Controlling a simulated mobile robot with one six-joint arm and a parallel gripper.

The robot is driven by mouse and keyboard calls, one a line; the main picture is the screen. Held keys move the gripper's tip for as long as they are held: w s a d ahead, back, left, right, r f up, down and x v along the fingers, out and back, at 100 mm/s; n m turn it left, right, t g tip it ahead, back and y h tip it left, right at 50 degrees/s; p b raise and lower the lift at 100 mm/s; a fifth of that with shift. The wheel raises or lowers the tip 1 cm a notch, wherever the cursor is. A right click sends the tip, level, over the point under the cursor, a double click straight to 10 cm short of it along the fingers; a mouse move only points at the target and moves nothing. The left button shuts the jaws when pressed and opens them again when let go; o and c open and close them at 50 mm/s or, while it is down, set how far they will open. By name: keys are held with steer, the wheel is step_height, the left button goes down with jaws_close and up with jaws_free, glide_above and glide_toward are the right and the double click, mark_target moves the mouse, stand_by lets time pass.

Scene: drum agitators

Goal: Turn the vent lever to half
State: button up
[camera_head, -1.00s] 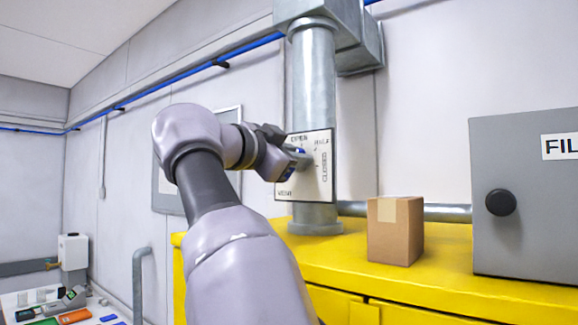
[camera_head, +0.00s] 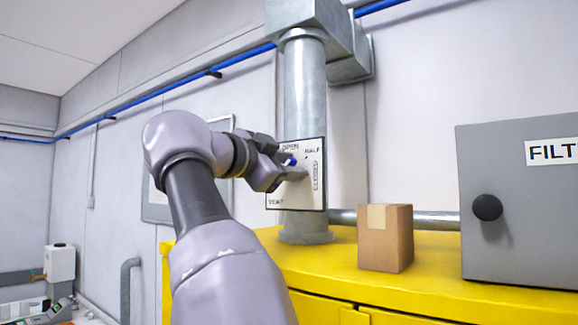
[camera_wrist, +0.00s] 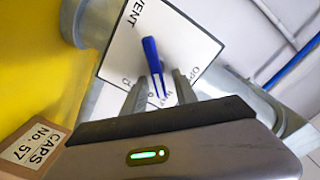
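The vent plate (camera_head: 312,196) is a white square on the grey vertical pipe, lettered VENT, OPEN, HALF and CLOSED. It also shows in the wrist view (camera_wrist: 127,50). The blue vent lever (camera_wrist: 151,56) runs from the plate toward my gripper (camera_wrist: 159,92), pointing between the OPEN lettering and lettering further left. Its exact mark is hard to tell. My gripper is open, with one finger on each side of the lever and gaps showing. In the head view the lever (camera_head: 290,161) is mostly hidden by my gripper (camera_head: 289,170).
A cardboard box (camera_head: 385,237) stands on the yellow cabinet (camera_head: 435,270) right of the pipe (camera_head: 305,90); its label reads CAPS No. 57. A grey filter box (camera_head: 520,215) with a black knob stands further right. A horizontal pipe runs behind the cardboard box.

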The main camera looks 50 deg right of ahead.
steer(key=s+a, duration=0.1)
steer(key=a, duration=1.6)
steer(key=shift+s+a, duration=0.2)
steer(key=shift+s, duration=0.05)
